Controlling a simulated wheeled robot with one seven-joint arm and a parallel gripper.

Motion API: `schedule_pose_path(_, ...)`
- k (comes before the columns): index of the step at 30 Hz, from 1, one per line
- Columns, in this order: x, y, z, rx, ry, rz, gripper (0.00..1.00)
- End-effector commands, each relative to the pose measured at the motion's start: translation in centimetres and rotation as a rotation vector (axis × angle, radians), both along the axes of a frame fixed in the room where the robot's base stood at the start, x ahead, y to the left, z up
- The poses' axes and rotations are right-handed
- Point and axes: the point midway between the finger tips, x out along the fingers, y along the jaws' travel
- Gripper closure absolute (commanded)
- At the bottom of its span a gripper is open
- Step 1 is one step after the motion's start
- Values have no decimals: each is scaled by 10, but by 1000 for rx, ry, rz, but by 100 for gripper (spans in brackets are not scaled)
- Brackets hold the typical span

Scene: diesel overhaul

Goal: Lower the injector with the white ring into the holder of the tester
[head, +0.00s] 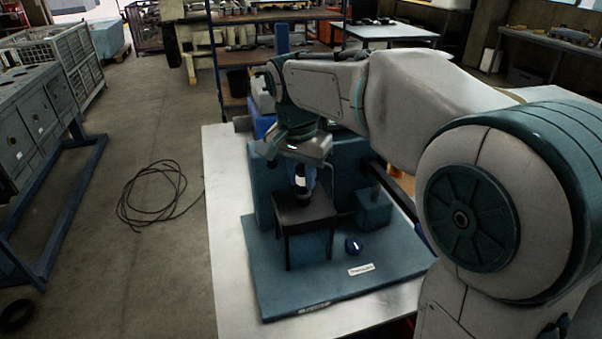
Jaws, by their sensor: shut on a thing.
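The tester is a blue-green bench unit with a flat base plate (262,268), standing on a pale table. Its holder (288,222) is a small stand with a dark flat top and blue-green front. My gripper (303,165) points down over this stand and is shut on the injector. The injector with the white ring (301,182) is roughly upright, its pale band showing just below the gripper. Its dark lower end is at or just above the dark top; I cannot tell whether it is inside the opening. The opening itself is hidden.
The tester's tall back housing (350,165) is close behind my gripper. The table's left strip (228,240) is clear. A black cable (150,195) lies coiled on the floor.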

Motion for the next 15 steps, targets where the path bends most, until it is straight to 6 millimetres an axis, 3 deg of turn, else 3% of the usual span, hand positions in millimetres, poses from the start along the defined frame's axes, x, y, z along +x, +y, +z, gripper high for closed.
schedule_pose_path(15, 0, 0, -18, 0, -1, 0, 100)
